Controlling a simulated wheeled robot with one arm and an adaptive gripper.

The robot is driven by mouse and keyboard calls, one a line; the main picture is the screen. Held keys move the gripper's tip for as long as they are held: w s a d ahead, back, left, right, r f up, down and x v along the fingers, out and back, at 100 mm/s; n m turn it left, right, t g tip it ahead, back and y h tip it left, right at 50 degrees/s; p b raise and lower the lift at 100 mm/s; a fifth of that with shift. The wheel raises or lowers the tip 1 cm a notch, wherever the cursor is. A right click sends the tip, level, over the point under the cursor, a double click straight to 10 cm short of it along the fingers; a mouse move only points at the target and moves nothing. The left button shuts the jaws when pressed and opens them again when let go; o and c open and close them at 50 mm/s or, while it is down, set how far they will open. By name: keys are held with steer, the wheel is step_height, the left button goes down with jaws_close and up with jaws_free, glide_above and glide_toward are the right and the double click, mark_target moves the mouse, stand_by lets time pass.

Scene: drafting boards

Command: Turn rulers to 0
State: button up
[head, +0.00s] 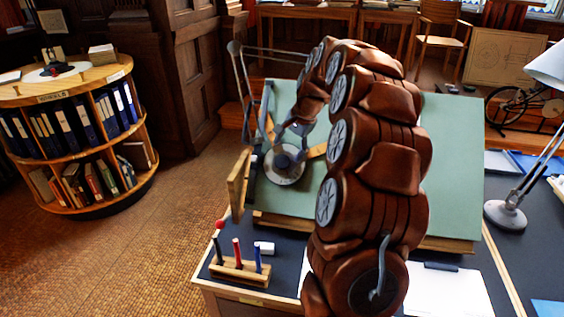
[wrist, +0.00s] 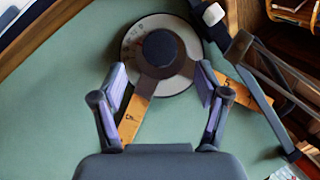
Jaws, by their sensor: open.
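A drafting machine's protractor head lies on the green board (head: 450,150). Its pale round dial (head: 285,178) has a dark central knob, which also shows in the wrist view (wrist: 162,48). Two orange-brown wooden rulers leave the head at an angle: one ruler (wrist: 135,117) runs down between my fingers, the other ruler (wrist: 262,90) runs right and down. Both look slanted to the board's edges. My gripper (wrist: 160,86) is open and empty, with its fingertips either side of the near edge of the dial. The dial's angle reading is too small to tell.
The machine's grey linkage arms (head: 236,70) rise at the board's left side. A pen stand (head: 240,270) with several pens and a white eraser (head: 264,248) sit in front of the board. A desk lamp (head: 506,212) stands right. A round bookcase (head: 75,130) is at far left.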

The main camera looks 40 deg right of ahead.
mark_target(283, 161)
steer(key=p+x, duration=0.1)
steer(key=x, duration=0.6)
steer(key=shift+r, duration=0.1)
steer(key=shift+c, duration=0.3)
jaws_close()
